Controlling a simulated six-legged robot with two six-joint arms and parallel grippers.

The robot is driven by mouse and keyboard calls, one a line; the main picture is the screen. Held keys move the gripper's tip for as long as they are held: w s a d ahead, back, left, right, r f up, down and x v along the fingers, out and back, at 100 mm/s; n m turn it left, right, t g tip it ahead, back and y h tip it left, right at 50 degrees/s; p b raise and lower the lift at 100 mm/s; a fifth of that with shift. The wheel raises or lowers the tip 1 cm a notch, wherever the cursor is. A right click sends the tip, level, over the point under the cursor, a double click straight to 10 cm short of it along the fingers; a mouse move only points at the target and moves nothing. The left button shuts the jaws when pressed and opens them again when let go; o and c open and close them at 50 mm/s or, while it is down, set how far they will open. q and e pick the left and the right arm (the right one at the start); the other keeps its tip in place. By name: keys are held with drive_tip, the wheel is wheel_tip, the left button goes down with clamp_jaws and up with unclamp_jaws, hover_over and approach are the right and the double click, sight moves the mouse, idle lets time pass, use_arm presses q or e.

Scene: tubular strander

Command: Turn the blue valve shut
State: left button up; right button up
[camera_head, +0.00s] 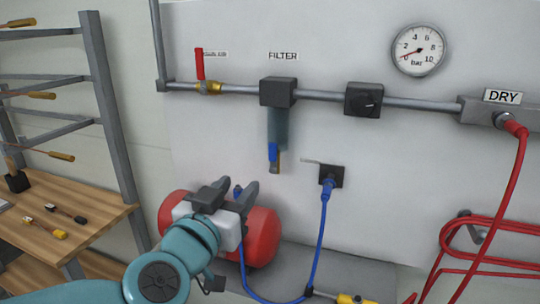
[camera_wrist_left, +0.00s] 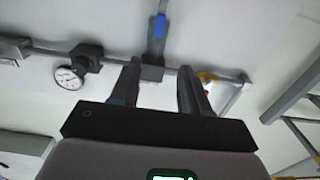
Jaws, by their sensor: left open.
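The blue valve (camera_head: 273,153) is a small blue lever on a brass fitting under the clear bowl of the filter (camera_head: 278,92). It hangs roughly straight down. In the left wrist view, which is upside down, the blue lever (camera_wrist_left: 159,26) shows at the top, beyond and between the fingers. My left gripper (camera_head: 237,187) is open, below and a little left of the valve and apart from it, in front of the red tank. Its two fingers also show in the left wrist view (camera_wrist_left: 159,68), with nothing held. My right gripper is not in view.
A red-handled valve (camera_head: 200,65) is on the pipe at left. A regulator knob (camera_head: 364,99) and pressure gauge (camera_head: 418,50) are right of the filter. A blue hose (camera_head: 322,225) hangs from a wall socket (camera_head: 331,176). A red tank (camera_head: 262,236) stands below; a wooden bench (camera_head: 100,212) is left.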

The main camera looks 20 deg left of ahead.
sight(272, 150)
use_arm(q)
drive_tip(key=w, duration=1.6)
drive_tip(key=shift+w+d+f, duration=0.15)
drive_tip(key=shift+w+d, duration=0.05)
drive_tip(key=shift+d, duration=0.15)
clamp_jaws()
